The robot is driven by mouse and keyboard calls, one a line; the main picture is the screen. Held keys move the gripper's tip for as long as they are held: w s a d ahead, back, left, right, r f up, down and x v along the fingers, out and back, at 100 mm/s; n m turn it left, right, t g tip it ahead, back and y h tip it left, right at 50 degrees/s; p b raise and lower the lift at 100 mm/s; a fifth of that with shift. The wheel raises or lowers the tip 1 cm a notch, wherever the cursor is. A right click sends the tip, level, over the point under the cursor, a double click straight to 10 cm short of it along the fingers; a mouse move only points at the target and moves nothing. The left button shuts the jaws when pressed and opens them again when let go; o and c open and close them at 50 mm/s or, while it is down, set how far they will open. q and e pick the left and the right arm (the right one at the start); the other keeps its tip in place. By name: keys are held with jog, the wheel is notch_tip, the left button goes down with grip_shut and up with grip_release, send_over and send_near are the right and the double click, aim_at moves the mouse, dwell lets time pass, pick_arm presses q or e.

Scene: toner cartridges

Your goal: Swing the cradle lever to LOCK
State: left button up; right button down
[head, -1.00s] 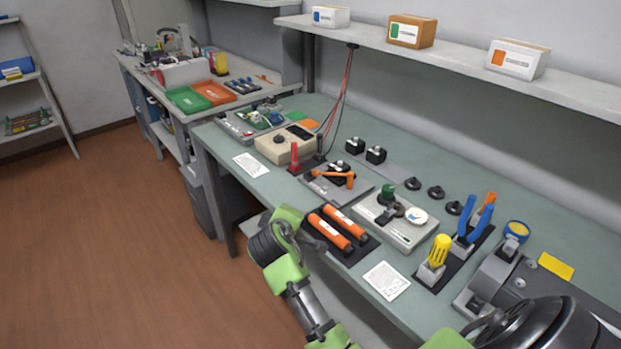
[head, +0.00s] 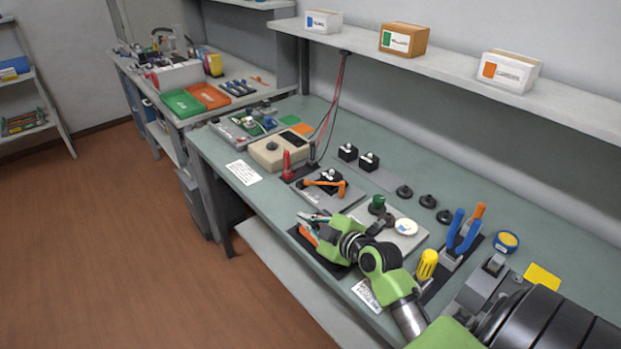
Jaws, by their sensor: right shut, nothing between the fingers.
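The cradle (head: 327,196) is a grey plate with a black block in the middle of the bench. Its orange lever (head: 338,186) lies across the front of the block; any LOCK marking is too small to read. My right gripper (head: 308,218) is shut and empty, just in front of the cradle and over the tray of toner cartridges. It looks apart from the lever. The end of one orange cartridge (head: 309,238) shows below the gripper; my right arm hides most of the tray. My left gripper is not in view.
A beige box with a dial (head: 281,150) and a red upright handle (head: 287,165) stand left of the cradle. A grey fixture with a green knob (head: 377,203) is to its right, close to my arm. A yellow-handled tool (head: 427,264) and blue pliers (head: 462,232) stand further right.

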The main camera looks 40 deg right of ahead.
jog(key=d+r, duration=0.1)
jog(key=d+r+t, duration=0.1)
jog(key=d+r, duration=0.1)
jog(key=w+d+r+t, duration=0.1)
jog(key=d, duration=0.1)
jog(key=shift+d+r+h, duration=0.25)
jog(key=shift+r+h, duration=0.05)
jog(key=shift+r, duration=0.1)
jog(key=w+f, duration=0.1)
jog(key=w, duration=0.2)
jog(key=w+d+f+p, duration=0.1)
jog(key=w, duration=0.2)
jog(key=w+d+f+p, duration=0.1)
jog(key=w, duration=0.3)
jog(key=shift+f, duration=0.35)
jog(key=shift+w+d+f, duration=0.1)
jog(key=shift+d+f, duration=0.35)
jog(key=shift+d, duration=0.05)
